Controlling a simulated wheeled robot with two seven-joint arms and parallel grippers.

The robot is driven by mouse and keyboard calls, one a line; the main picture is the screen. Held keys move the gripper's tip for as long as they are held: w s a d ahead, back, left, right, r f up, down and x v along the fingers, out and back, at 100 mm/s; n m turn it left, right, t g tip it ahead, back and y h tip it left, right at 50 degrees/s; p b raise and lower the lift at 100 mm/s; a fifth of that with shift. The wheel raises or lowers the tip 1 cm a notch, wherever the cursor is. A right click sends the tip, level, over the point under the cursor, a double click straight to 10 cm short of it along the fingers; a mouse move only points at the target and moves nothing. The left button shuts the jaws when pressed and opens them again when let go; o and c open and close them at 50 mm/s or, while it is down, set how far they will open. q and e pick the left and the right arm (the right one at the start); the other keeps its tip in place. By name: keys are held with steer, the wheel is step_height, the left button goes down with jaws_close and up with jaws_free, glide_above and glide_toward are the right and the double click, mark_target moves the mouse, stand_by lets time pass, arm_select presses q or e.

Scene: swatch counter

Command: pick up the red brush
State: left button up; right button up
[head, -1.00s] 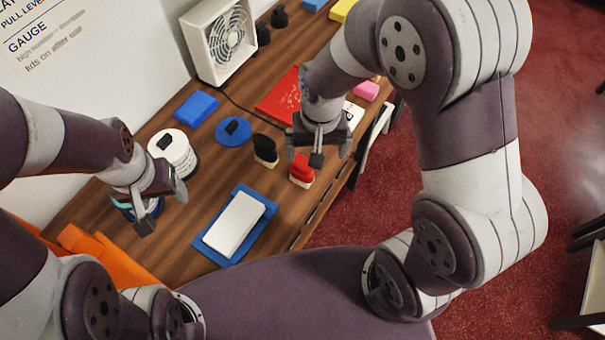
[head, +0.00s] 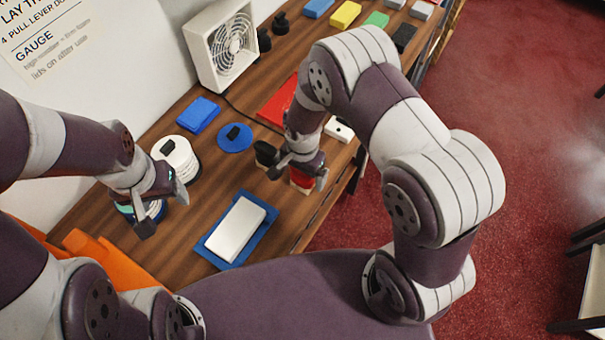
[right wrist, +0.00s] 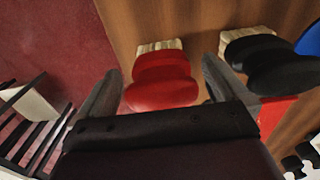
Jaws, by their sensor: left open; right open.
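The red brush (right wrist: 162,82) has a red handle and pale bristles. In the right wrist view it stands between the spread fingers of my right gripper (right wrist: 163,92), which is open. In the head view my right gripper (head: 298,176) is above the red brush (head: 301,180) and hides most of it. Whether the fingers touch the brush cannot be told. A black brush (right wrist: 262,62) stands just beside it, close to one finger; it also shows in the head view (head: 265,153). My left gripper (head: 165,207) is open at the left, by a white round stack.
A blue tray (head: 211,246) with a white block (head: 235,229) lies at the front. A blue disc (head: 236,146), a blue block (head: 198,115), a red sheet (head: 278,108) and a white fan (head: 222,47) are further back. The counter's right edge is near the brush.

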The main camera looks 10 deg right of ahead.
steer(key=shift+w+f, duration=0.1)
steer(key=shift+f, duration=0.1)
steer(key=c, duration=1)
steer(key=shift+c, duration=0.3)
steer(key=shift+r, duration=0.6)
step_height(320, 180, up, 3)
steer(key=shift+f+b, duration=0.1)
steer(key=shift+b, duration=0.45)
steer(key=s+d+r+b, duration=0.1)
steer(key=s+d+r, duration=0.6)
steer(key=s+d, duration=0.1)
steer(key=shift+s, duration=0.2)
